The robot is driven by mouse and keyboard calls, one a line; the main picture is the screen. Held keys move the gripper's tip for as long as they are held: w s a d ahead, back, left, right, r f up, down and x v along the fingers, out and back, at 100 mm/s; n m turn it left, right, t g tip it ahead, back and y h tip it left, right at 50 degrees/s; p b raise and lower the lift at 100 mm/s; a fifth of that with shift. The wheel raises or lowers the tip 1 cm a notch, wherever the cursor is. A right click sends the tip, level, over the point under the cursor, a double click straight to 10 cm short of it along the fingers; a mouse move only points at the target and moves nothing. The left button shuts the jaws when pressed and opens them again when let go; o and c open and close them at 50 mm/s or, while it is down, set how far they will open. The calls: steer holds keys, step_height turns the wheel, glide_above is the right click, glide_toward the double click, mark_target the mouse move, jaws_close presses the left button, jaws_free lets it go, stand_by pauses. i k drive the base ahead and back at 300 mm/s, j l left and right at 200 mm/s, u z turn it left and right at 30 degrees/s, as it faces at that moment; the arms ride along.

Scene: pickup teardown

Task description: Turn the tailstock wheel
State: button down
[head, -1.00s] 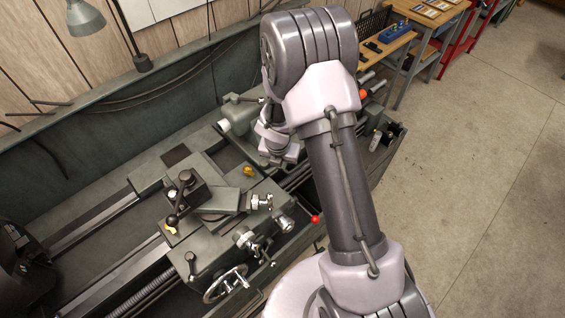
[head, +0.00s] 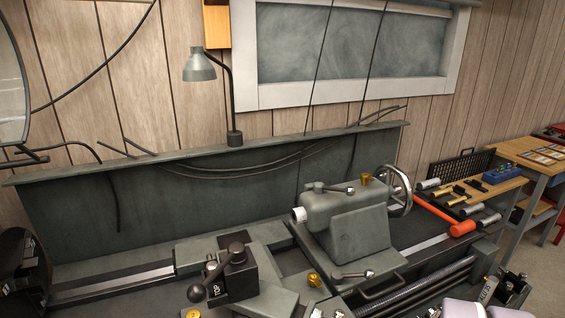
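The tailstock wheel (head: 399,191) is a silver spoked handwheel at the right end of the grey tailstock (head: 345,213). The tailstock sits on the lathe bed, with a small lever and a brass-coloured cap on top and a clamp lever low on its front. Nothing touches the wheel in this view, though part of its left rim lies behind the tailstock body.
An orange-red hammer (head: 446,216) lies just right of the wheel, near several metal cylinders (head: 478,217). The tool post (head: 230,271) stands on the carriage at lower left. A grey lamp (head: 200,68) stands on the back splash guard (head: 225,200). A wooden bench (head: 535,153) is at far right.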

mark_target(395, 190)
steer(key=i+l+u, duration=0.15)
steer(key=l+u, duration=0.3)
steer(key=l, duration=0.9)
steer(key=k+l+u, duration=0.1)
steer(key=l+u, duration=0.3)
steer(key=l, duration=0.9)
steer(key=i+l+u, duration=0.15)
steer(key=l, duration=0.2)
steer(key=i+l+u, duration=0.1)
steer(key=l, duration=0.25)
steer(key=i+l+u, duration=0.15)
steer(key=l, duration=0.25)
steer(key=k+j, duration=0.1)
steer(key=j, duration=0.3)
steer(key=k+j, duration=0.1)
steer(key=j, duration=0.7)
steer(key=k+j, duration=0.15)
steer(key=j, duration=0.25)
steer(key=i+l, duration=0.1)
steer(key=l, duration=0.6)
steer(key=i+l+z, duration=0.1)
steer(key=l, duration=0.2)
steer(key=i+l, duration=0.15)
steer(key=l, duration=0.2)
